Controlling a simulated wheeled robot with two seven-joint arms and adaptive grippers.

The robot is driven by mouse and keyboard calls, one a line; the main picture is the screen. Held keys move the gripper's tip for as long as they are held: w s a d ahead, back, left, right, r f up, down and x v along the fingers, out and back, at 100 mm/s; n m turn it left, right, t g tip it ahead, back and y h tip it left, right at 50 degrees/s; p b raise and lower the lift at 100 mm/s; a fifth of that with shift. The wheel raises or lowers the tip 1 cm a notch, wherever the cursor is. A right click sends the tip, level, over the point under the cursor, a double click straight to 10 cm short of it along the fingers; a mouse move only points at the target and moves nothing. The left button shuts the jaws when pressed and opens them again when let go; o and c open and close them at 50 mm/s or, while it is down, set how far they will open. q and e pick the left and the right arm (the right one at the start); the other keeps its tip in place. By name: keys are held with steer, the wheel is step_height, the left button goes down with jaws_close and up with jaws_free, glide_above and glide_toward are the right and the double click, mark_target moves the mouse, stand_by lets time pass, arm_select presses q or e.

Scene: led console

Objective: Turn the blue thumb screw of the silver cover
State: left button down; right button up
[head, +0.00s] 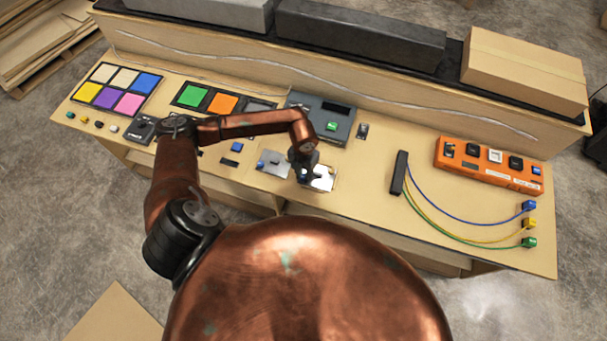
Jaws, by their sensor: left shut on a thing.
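The silver cover (323,182) is a small bright plate on the wooden console, near its front edge and right of the middle. My left gripper (303,173) points down at the left part of this plate. It is shut on the blue thumb screw (304,176), of which only a small blue patch shows under the fingers. The fingers hide most of the screw, so I cannot tell how far it is turned. My right gripper is not in view.
A grey plate (273,163) lies just left of the silver cover. Behind stands a dark grey box with a green button (331,126). To the right are a black bar (399,173) with coloured cables and an orange switch strip (487,164). Coloured tiles (123,90) lie at the left.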

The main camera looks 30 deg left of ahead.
mark_target(303, 177)
arm_select(q)
steer(key=shift+s+f, duration=0.2)
steer(key=c, duration=2.2)
jaws_free()
steer(key=o, duration=0.4)
steer(key=shift+w+r, duration=0.1)
steer(key=shift+w, duration=0.05)
steer(key=shift+o, duration=0.2)
step_height(303, 177, up, 12)
